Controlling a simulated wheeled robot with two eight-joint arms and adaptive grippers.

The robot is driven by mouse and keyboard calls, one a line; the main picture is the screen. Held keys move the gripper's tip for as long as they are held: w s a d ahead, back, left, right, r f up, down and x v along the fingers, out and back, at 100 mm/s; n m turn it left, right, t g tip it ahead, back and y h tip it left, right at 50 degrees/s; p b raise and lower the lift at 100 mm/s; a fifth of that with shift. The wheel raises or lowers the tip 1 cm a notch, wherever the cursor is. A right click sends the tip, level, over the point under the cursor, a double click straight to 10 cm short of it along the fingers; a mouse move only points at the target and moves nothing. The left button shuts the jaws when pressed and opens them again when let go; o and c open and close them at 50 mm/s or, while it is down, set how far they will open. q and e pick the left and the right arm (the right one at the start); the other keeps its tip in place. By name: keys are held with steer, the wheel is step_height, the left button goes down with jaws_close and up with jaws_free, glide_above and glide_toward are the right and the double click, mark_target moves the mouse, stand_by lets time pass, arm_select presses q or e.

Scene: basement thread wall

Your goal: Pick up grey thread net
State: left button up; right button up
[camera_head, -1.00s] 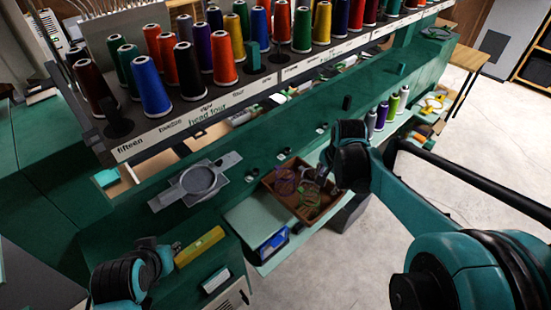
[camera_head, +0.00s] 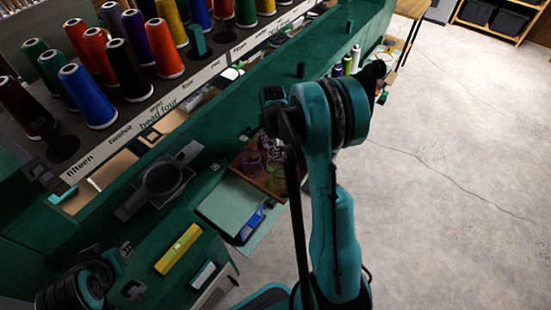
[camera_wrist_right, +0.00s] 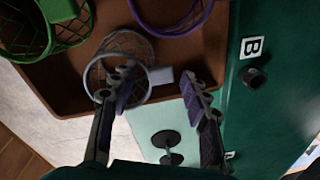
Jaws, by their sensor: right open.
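The grey thread net (camera_wrist_right: 112,72) is a small mesh cup with a pale rim and a grey tab. It lies in a brown tray (camera_wrist_right: 60,100) in the right wrist view. My right gripper (camera_wrist_right: 163,82) is open over the tray's edge. Its left finger overlaps the net in the picture, and its right finger is beyond the tab; contact cannot be told. In the head view my right arm hides most of this gripper. My left gripper (camera_head: 129,270) is at the lower left, fingers apart, with nothing seen between them.
A green net (camera_wrist_right: 48,28) and a purple net (camera_wrist_right: 170,12) share the tray. The green machine beam (camera_wrist_right: 262,120) runs beside it. Thread cones (camera_head: 87,95) stand on the rack at the left. A yellow block (camera_head: 178,248) lies near my left gripper. Floor at right is clear.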

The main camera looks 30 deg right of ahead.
steer(key=shift+f, duration=0.3)
steer(key=c, duration=0.9)
steer(key=shift+o, duration=0.2)
steer(key=shift+r, duration=0.1)
